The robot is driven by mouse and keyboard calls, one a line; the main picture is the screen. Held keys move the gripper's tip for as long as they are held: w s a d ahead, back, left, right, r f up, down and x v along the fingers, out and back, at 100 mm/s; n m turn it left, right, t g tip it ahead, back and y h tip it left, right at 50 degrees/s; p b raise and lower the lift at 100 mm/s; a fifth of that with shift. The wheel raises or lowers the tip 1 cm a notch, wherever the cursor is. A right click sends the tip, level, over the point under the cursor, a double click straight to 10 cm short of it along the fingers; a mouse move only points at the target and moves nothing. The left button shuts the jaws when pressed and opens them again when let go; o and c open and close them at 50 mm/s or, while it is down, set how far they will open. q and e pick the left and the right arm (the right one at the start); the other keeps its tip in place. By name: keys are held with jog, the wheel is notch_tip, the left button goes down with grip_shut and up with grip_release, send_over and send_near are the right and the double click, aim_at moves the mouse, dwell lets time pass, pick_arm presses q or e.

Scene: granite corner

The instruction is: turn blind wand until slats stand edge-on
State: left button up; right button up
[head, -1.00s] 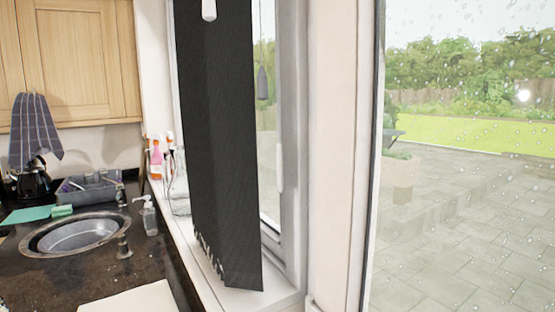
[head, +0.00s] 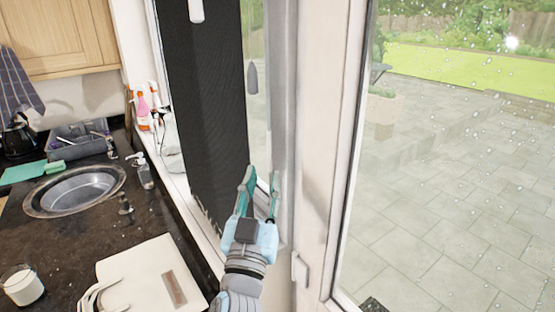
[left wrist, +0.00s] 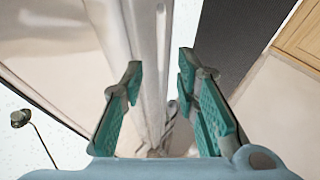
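The dark slats of the blind (head: 205,110) hang in front of the window as a nearly continuous black sheet; the wrist view also shows the dark slats (left wrist: 240,35). A white rod end (head: 196,10) hangs at the top of the head view; it may be the wand's lower end. A grey drop-shaped weight (head: 252,79) hangs on a thin cord to the right of the slats. My left gripper (head: 261,182) is open, with teal fingers apart, by the slats' lower right edge. Between its fingers in the wrist view (left wrist: 160,72) nothing is gripped. My right gripper is out of view.
The window frame and wall post (head: 310,150) stand close to the right of my left gripper.

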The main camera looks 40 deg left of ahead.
aim_at(269, 152)
pick_arm(q)
jog(key=p+x, duration=0.1)
jog(key=x, duration=0.5)
jog(key=shift+w+r+p, duration=0.1)
jog(key=shift+w+p, duration=0.1)
jog(key=shift+p, duration=0.1)
jog(key=shift+w+a+r, duration=0.2)
jog(key=shift+w+a, duration=0.05)
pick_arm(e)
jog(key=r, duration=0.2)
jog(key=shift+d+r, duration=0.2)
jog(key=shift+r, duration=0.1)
pick_arm(q)
jog(key=shift+w+f, duration=0.1)
jog(key=c, duration=0.6)
jog(key=shift+a, duration=0.15)
grip_shut()
